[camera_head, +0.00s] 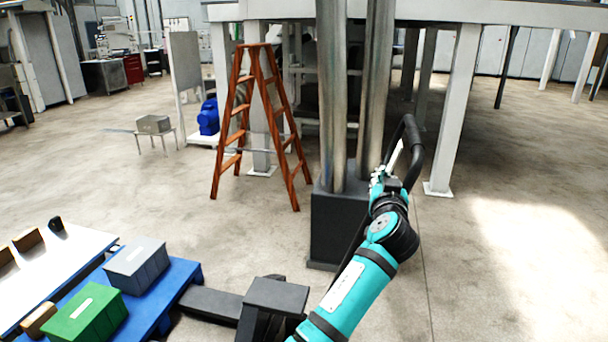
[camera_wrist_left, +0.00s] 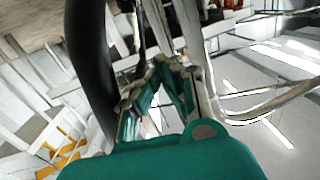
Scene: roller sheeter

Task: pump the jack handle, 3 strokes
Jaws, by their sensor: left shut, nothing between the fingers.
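The jack handle (camera_head: 411,140) is a black loop at the top of a dark bar, standing right of the metal columns in the head view. In the left wrist view, a thick black curved bar of the handle (camera_wrist_left: 90,60) runs down the left side. My left gripper (camera_head: 378,178) is close by the loop, partly hidden by my own teal wrist. In the left wrist view, its fingertips (camera_wrist_left: 167,65) come together, empty, with the black bar beside them. Whether they touch the bar I cannot tell. The lower handle bar is mostly hidden behind my arm. My right gripper is out of view.
A blue pallet (camera_head: 188,272) at lower left carries a grey bin (camera_head: 137,266) and a green bin (camera_head: 85,315). Metal columns rise from a dark base (camera_head: 334,225) behind the arm. An orange stepladder (camera_head: 243,120) stands beyond. Floor to the right is clear.

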